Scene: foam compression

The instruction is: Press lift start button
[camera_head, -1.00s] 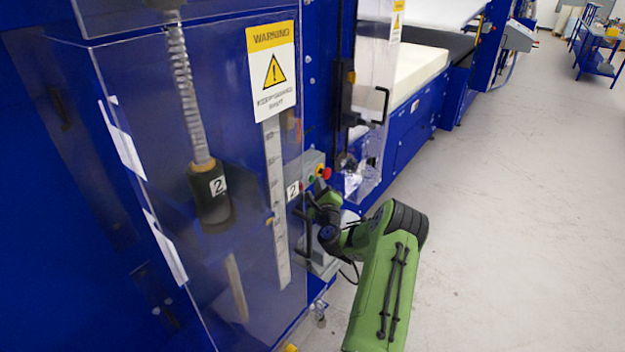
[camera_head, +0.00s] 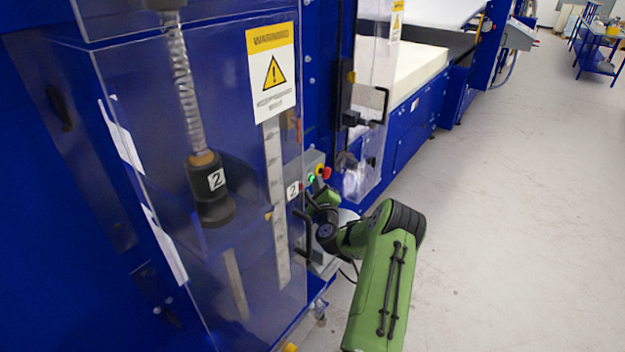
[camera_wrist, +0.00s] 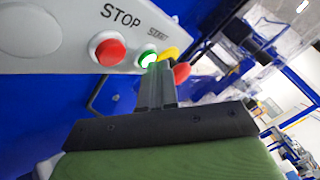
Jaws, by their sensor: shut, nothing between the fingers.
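The control panel (camera_wrist: 60,62) is light grey. It carries a red button (camera_wrist: 108,48) under the word STOP and a green button (camera_wrist: 146,59) beside a small blurred label. The green button looks brightly lit, and it also shows in the head view (camera_head: 312,178). My gripper (camera_wrist: 160,72) is shut and empty. Its fingertips point at the panel and overlap the lower right edge of the green button in the wrist view. I cannot tell whether they touch it. In the head view my gripper is mostly hidden behind my own arm and the clear guard.
A yellow part (camera_wrist: 168,54) and a red knob (camera_wrist: 182,72) sit just right of the green button. A clear guard door (camera_head: 365,150) with a black handle stands open right of the panel. A second clear cover (camera_head: 250,200) is to the left.

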